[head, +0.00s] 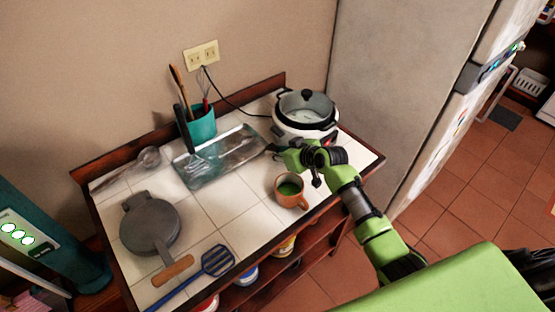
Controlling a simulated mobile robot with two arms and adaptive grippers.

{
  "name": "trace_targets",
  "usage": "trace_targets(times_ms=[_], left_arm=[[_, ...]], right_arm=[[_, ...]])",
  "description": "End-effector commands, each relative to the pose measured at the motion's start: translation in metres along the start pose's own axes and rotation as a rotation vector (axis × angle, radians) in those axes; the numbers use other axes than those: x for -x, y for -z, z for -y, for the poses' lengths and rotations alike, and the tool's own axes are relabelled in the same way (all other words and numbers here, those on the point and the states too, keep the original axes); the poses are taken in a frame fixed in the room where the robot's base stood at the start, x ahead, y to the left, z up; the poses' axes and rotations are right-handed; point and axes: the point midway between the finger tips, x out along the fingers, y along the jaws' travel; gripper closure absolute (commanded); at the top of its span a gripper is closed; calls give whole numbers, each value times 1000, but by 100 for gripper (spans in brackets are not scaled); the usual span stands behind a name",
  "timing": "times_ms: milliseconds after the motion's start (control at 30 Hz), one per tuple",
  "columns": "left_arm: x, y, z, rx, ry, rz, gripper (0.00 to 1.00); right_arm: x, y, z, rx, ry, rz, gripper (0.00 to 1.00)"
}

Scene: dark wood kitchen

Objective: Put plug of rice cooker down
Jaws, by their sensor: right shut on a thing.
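The white rice cooker (306,122) with a clear lid and black knob stands at the back right of the tiled counter. Its black cord (237,105) runs between the wall outlet (201,55) and the cooker's left side. My right gripper (272,149) is low over the counter, left of the cooker and at the metal tray's right end. It is shut on a small dark thing at its fingertips. The thing is mostly hidden, and I cannot tell whether it is the plug. My left gripper is not in view.
An orange cup (290,191) stands just below my right gripper. The metal tray (217,176), a teal utensil holder (202,125), a grey round pan (150,224) and a blue spatula (217,261) take up the left side. Bare tiles (235,208) lie between pan and cup.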

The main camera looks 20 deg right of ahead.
Motion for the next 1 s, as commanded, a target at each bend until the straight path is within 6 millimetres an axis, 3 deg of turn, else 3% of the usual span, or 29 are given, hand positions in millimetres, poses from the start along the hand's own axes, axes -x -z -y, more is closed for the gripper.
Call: trace_targets(times_ms=[67,767,800,833,1000], left_arm=[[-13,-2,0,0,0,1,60],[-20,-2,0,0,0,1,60],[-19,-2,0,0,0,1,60],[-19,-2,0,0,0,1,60],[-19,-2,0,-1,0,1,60]], right_arm=[[-8,-10,0,-1,-1,-2,100],[-14,-19,-1,1,-2,-2,100],[-13,-18,-1,1,-2,-1,70],[-13,-18,0,0,-1,-1,62],[-13,-18,0,0,-1,-1,61]])
